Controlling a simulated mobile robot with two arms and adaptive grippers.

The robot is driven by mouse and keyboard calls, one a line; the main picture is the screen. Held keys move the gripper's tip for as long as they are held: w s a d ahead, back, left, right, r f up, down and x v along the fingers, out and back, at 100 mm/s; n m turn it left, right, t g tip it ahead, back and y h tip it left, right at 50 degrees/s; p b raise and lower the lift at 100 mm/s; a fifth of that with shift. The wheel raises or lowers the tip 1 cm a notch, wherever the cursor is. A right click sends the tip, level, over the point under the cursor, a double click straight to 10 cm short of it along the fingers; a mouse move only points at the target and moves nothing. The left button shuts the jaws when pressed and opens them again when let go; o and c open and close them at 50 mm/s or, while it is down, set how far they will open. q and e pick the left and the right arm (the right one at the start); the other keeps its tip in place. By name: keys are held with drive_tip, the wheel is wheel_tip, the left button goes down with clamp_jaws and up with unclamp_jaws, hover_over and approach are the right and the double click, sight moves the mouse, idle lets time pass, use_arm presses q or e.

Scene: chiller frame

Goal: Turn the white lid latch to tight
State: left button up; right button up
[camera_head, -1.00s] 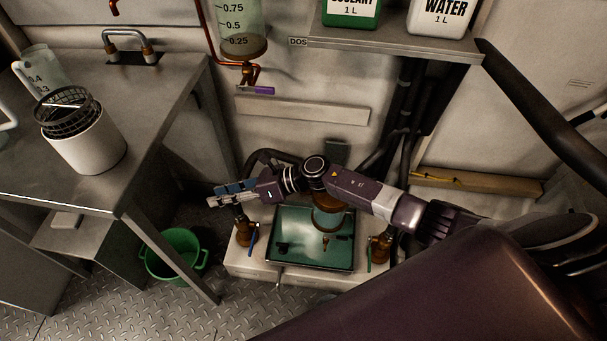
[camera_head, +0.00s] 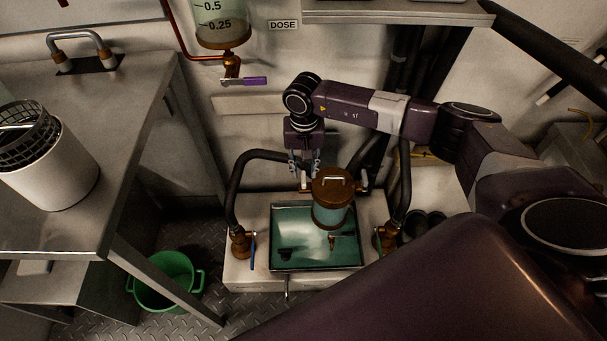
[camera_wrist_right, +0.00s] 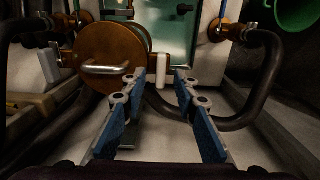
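The brown round lid (camera_head: 326,185) with a pale metal handle sits on the vessel above the teal tray (camera_head: 316,261). The lid also fills the upper left of the wrist view (camera_wrist_right: 104,43). The white lid latch (camera_wrist_right: 162,73) stands upright at the lid's right edge in the wrist view. In the head view the latch (camera_head: 304,182) is small at the lid's left side. My right gripper (camera_head: 306,168) points down there. In the wrist view its blue-padded fingers (camera_wrist_right: 157,80) are apart, with the latch in line with the gap; contact cannot be told. My left gripper is not in view.
Black hoses (camera_head: 234,190) curve around the vessel to brass valves on both sides. A shelf (camera_head: 395,12) is above. A steel table (camera_head: 120,120) stands left, with a green bucket (camera_head: 165,283) on the floor. A purple-handled tap (camera_head: 254,81) is behind.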

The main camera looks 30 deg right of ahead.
sight(304, 181)
drive_tip(key=shift+f, duration=1.3)
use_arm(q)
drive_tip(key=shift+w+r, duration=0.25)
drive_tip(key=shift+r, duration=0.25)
use_arm(e)
clamp_jaws()
